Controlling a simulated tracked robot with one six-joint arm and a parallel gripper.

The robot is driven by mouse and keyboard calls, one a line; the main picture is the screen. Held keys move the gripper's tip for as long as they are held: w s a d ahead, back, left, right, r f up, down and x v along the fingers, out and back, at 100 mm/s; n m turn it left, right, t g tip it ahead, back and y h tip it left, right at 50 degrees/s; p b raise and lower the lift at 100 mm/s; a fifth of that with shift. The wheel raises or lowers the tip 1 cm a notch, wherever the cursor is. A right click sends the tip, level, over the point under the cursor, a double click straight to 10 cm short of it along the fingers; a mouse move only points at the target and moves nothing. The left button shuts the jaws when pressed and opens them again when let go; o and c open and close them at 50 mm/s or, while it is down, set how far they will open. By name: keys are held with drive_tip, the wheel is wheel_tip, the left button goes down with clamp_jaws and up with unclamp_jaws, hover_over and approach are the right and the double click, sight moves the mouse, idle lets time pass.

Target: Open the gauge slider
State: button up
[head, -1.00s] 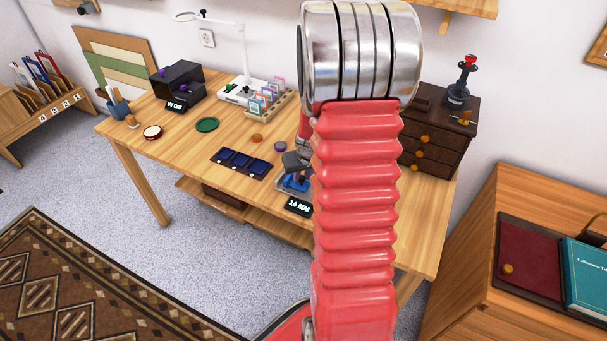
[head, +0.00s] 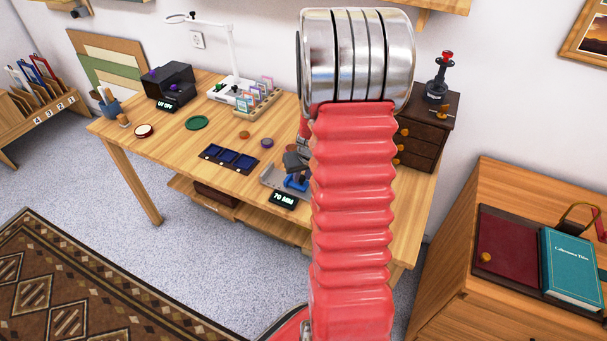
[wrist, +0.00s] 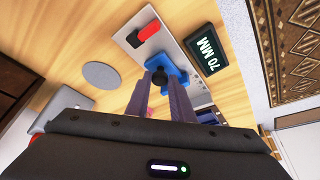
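The gauge is a grey plate on the desk with a blue slider (wrist: 180,80), a black knob (wrist: 152,61) on it and a red part (wrist: 147,33). In the head view the blue slider (head: 296,184) shows just left of my red arm, which hides part of the gauge.
A lamp (head: 232,90) stands at the back. A dark drawer chest (head: 421,135) stands at the right end of the desk.

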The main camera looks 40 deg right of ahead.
drive_tip(key=o, duration=0.4)
drive_tip(key=shift+s, duration=0.1)
drive_tip(key=shift+r, duration=0.15)
drive_tip(key=v, duration=1.3)
drive_tip(key=shift+s+a+r, duration=0.1)
drive_tip(key=shift+s+r, duration=0.05)
drive_tip(key=shift+s, duration=0.05)
idle(0.4)
